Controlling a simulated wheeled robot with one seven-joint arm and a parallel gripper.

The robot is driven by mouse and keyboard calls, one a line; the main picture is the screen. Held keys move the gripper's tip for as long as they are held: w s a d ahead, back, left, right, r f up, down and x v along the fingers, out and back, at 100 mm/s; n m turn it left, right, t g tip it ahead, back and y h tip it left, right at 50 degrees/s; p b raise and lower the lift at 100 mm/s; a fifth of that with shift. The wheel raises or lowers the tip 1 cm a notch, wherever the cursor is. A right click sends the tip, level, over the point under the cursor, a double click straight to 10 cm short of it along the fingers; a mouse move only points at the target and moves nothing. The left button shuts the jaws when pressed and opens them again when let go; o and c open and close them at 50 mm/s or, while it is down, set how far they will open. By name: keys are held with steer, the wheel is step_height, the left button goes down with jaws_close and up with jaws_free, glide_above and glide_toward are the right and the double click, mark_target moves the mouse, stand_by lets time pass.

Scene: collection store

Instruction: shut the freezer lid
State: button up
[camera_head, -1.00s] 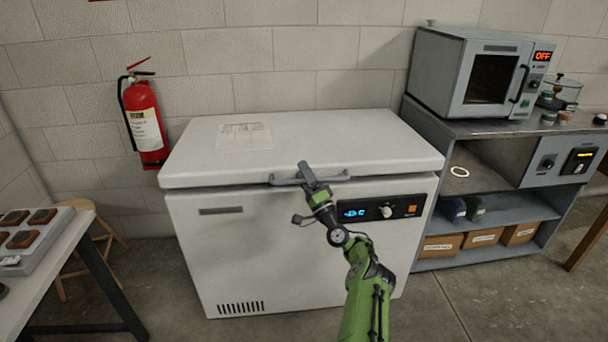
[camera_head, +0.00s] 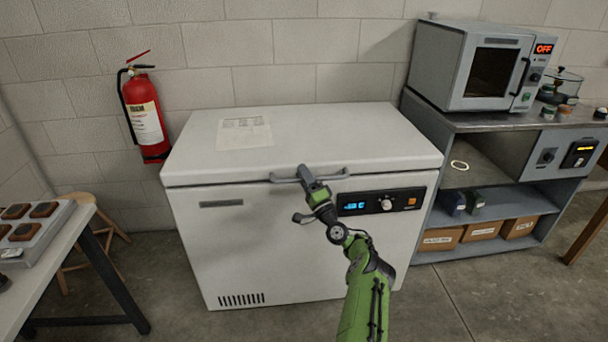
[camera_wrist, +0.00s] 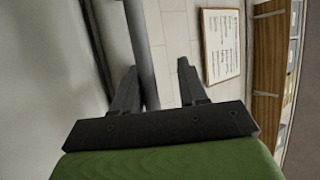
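The white chest freezer (camera_head: 260,245) stands against the wall with its lid (camera_head: 330,130) lying flat over the body. The lid's front edge runs along the body's top, with no clear gap that I can see. A grey bar handle (camera_head: 335,175) sits on the lid's front edge. Free space shows beside the right finger. Whether the left finger touches the bar is unclear.
A fire extinguisher (camera_head: 146,115) hangs on the wall at left. A table with a tray (camera_head: 40,240) and a wooden stool (camera_head: 100,222) stand at left. A grey bench (camera_head: 470,130) with an oven (camera_head: 470,65) is close on the right. The front floor is clear.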

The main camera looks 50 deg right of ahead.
steer(key=shift+f, duration=0.8)
steer(key=r+p+v, duration=0.1)
steer(key=p+v, duration=0.3)
steer(key=v, duration=1.1)
steer(key=shift+s, duration=0.4)
